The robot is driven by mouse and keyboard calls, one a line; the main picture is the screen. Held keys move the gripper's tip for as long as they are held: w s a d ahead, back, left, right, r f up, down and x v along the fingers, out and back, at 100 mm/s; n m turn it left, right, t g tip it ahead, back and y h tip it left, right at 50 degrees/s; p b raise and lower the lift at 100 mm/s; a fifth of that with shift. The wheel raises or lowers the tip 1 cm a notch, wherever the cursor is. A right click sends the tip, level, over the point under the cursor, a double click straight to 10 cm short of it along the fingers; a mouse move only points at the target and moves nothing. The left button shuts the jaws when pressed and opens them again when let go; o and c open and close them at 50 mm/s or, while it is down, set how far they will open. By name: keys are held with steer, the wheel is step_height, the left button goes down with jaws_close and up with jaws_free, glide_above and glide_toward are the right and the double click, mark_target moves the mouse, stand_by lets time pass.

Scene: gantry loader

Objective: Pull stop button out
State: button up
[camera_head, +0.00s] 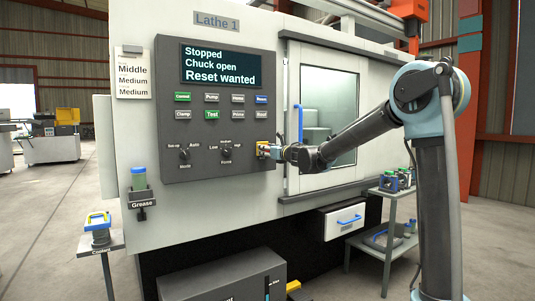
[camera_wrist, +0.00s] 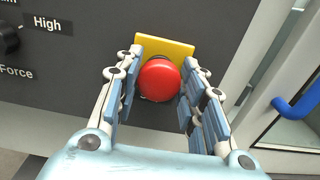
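The red stop button (camera_wrist: 159,79) sits on a yellow plate (camera_wrist: 166,48) on the dark control panel (camera_wrist: 75,65) in the wrist view. My gripper (camera_wrist: 161,75) is in front of it with one finger on each side of the red cap. Dark gaps show between the cap and the fingers, so the gripper looks open around the button. In the head view my gripper (camera_head: 270,151) is at the panel's lower right corner, over the yellow plate (camera_head: 263,147), and hides most of the button. The screen (camera_head: 221,66) reads "Stopped", "Chuck open", "Reset wanted".
Several labelled buttons and two knobs (camera_head: 225,150) are on the panel left of my gripper. The machine door with a blue handle (camera_head: 299,122) is close on the right. A side table (camera_head: 389,190) with parts stands further right. Open floor lies at the left.

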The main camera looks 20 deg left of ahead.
steer(key=shift+o, duration=1)
steer(key=v, duration=0.8)
